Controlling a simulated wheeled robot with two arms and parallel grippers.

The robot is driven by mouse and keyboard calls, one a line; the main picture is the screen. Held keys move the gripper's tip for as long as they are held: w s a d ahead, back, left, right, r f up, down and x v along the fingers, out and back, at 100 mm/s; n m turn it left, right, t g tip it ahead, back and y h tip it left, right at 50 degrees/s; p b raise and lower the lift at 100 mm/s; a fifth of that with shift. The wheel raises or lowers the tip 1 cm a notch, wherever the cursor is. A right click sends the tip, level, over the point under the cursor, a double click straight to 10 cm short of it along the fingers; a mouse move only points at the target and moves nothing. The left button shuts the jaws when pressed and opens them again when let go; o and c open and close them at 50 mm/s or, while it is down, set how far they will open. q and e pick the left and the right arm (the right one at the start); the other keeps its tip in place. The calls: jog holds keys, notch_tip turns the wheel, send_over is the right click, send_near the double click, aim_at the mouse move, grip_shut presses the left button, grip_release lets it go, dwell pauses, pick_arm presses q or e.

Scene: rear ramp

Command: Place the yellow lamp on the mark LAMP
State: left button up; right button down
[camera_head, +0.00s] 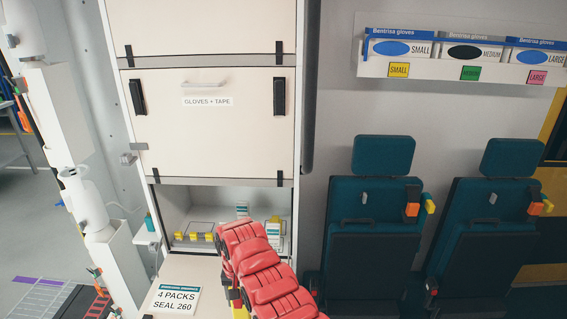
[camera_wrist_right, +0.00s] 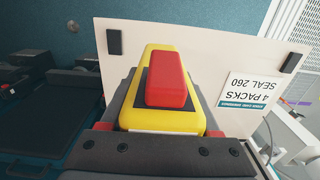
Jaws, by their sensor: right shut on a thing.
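The yellow lamp (camera_wrist_right: 160,124) is a yellow block with a red raised top, large in the right wrist view. My right gripper (camera_wrist_right: 166,100) is shut on it, with dark fingers on both sides. In the head view, a yellow part (camera_head: 240,312) shows low beside the red segmented shape in front of the cabinet; I cannot tell if it is the lamp. The right wrist view shows the lamp over a pale panel. No mark reading LAMP is visible. My left gripper is not in view.
A pale ledge below carries a sign (camera_head: 175,299) reading 4 PACKS SEAL 260. Teal folding seats (camera_head: 372,215) stand at the right, under a glove-box rack (camera_head: 460,68).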

jog(key=shift+w+d+r, duration=0.45)
jog(key=shift+w+d, duration=0.05)
jog(key=shift+d, duration=0.1)
jog(key=w+d+r, duration=0.1)
jog(key=d+r, duration=0.7)
jog(key=d, duration=0.5)
jog(key=w+d+r, duration=0.2)
jog(key=d+r, duration=0.5)
jog(key=d, duration=0.7)
jog(key=shift+d+r, duration=0.3)
jog(key=shift+r, duration=0.1)
